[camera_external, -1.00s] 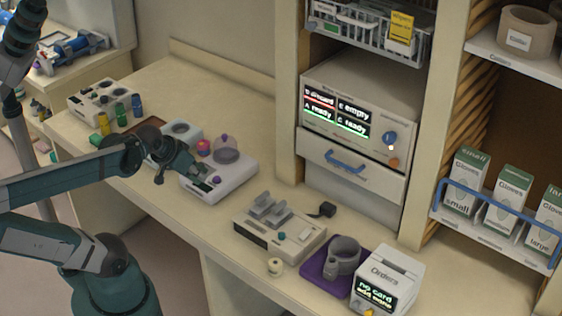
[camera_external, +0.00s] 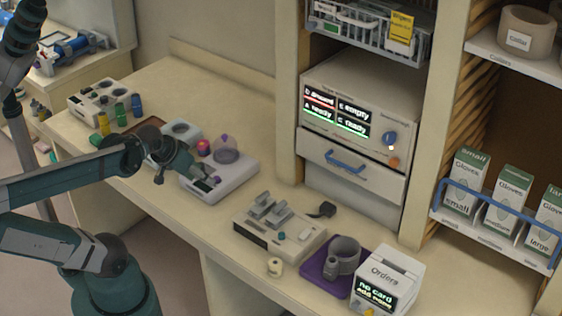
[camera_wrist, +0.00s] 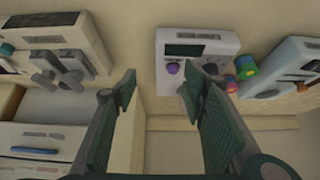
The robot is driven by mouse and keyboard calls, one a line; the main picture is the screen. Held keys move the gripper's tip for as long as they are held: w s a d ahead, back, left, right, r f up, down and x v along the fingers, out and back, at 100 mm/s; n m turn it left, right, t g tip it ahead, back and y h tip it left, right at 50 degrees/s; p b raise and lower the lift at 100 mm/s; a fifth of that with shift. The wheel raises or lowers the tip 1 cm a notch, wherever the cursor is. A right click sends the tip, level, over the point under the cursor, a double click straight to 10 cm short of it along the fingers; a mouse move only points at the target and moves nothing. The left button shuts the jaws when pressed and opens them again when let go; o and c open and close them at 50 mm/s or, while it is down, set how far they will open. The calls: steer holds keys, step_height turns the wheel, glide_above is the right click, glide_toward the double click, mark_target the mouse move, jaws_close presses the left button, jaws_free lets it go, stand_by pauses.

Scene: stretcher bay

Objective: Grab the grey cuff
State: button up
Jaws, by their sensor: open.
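The grey cuff (camera_external: 343,256) is a rolled band standing on a purple mat (camera_external: 313,271) at the front right of the counter in the external view. My gripper (camera_external: 211,183) is well to the left of it, over the white device with the clear dome. In the wrist view my gripper (camera_wrist: 157,88) shows two dark green fingers spread apart with nothing between them. The cuff cannot be made out in the wrist view.
A box with grey clips (camera_external: 280,228) stands between my gripper and the cuff. The Orders printer (camera_external: 386,278) is close at the cuff's right. The domed device (camera_external: 232,175) is by my gripper.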

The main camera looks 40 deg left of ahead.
steer(key=w+d+r+m+g+h+p, duration=0.1)
steer(key=w+d+r+p, duration=0.2)
steer(key=d, duration=0.2)
steer(key=w+d+r+m+g+p, duration=0.1)
steer(key=w+d+r+p, duration=0.2)
steer(key=w+d, duration=0.15)
steer(key=m+g+y+p, duration=0.1)
steer(key=m+g+p, duration=0.5)
steer(key=p, duration=1.1)
glide_above(341, 259)
steer(key=w, duration=0.1)
step_height(341, 259, down, 7)
steer(key=m, duration=0.1)
steer(key=shift+w+d+r+t, duration=0.1)
steer(key=shift+d+r+t, duration=0.1)
steer(key=shift+d+t, duration=0.2)
steer(key=shift+f, duration=1.3)
